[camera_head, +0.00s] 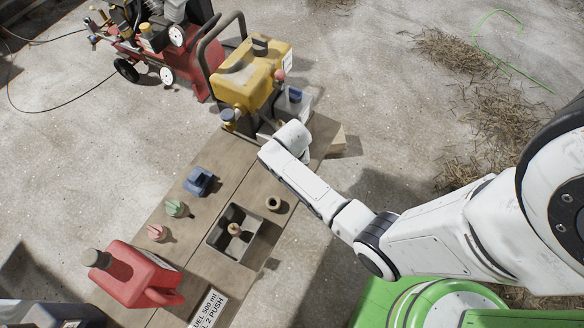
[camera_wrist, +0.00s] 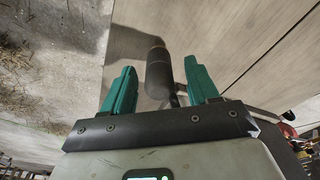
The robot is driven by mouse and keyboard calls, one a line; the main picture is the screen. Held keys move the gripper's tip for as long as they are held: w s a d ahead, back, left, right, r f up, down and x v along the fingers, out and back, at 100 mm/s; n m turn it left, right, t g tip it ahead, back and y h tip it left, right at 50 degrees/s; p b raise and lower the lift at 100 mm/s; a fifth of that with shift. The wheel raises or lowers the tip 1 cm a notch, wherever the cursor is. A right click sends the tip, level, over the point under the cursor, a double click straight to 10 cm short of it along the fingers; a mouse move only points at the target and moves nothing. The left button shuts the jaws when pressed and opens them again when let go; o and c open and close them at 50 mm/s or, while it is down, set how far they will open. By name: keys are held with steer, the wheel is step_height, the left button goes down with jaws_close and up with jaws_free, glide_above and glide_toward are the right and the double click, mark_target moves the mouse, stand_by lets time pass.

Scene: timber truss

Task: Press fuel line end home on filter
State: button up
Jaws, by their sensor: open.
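My gripper (camera_wrist: 160,82) is open in the wrist view, with its two green fingers apart. A dark grey cylinder with a tan end (camera_wrist: 158,72) shows between the fingers; I cannot tell whether it is the filter or whether a finger touches it. A thin dark piece (camera_wrist: 173,92) beside the cylinder may be part of the fuel line, but this is unclear. In the head view my white wrist is over the far end of the bench, beside the yellow-tanked engine unit (camera_head: 250,78). The wrist hides the fingers and cylinder there.
The wooden bench (camera_head: 222,160) holds a grey divided tray (camera_head: 216,232), a small brown ring (camera_head: 273,203), a blue block (camera_head: 199,181), green (camera_head: 174,208) and pink (camera_head: 157,232) capped pieces, and a red fuel can (camera_head: 133,275). A red machine (camera_head: 150,40) stands behind.

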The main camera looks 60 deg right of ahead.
steer(key=shift+f, duration=0.3)
steer(key=shift+c, duration=0.2)
jaws_close()
